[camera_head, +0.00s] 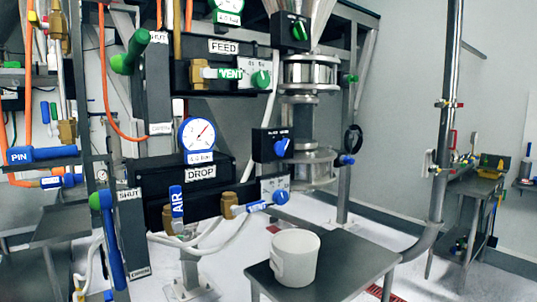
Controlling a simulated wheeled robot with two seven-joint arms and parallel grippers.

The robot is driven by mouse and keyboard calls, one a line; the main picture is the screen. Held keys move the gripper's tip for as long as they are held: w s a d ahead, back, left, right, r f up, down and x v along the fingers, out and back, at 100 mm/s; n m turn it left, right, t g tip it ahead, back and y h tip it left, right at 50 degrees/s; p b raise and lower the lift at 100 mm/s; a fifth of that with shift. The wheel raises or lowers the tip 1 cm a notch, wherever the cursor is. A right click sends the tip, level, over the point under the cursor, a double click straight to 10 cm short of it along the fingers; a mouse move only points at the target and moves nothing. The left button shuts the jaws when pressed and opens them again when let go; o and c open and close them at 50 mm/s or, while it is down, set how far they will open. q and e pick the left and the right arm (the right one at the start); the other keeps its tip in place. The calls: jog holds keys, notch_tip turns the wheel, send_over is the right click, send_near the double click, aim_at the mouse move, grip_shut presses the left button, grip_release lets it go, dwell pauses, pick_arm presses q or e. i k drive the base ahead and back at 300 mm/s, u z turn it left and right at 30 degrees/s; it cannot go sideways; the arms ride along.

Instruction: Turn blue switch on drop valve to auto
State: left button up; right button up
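A blue switch (283,148) sits on the front of a small black box (262,145), right of the DROP sign (201,174). Its handle looks slanted; the lettering around it is too small to read. The box is beside the lower steel valve body (318,165) under the sifter column. Another blue knob (281,197) sits on a white-faced plate lower down, at the right end of the DROP panel. Neither my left gripper nor my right gripper shows in the head view.
A white bucket (295,257) stands on a grey metal table (345,268) below the valve. Gauges, hoses and green and blue handles crowd the panels at left. A vertical pipe (445,120) rises at right. A bench with tools (478,180) stands far right.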

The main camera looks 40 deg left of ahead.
aim_at(280, 147)
jog(key=k, duration=0.45)
jog(key=u, duration=1.7)
jog(key=i, duration=0.7)
jog(key=u, duration=0.1)
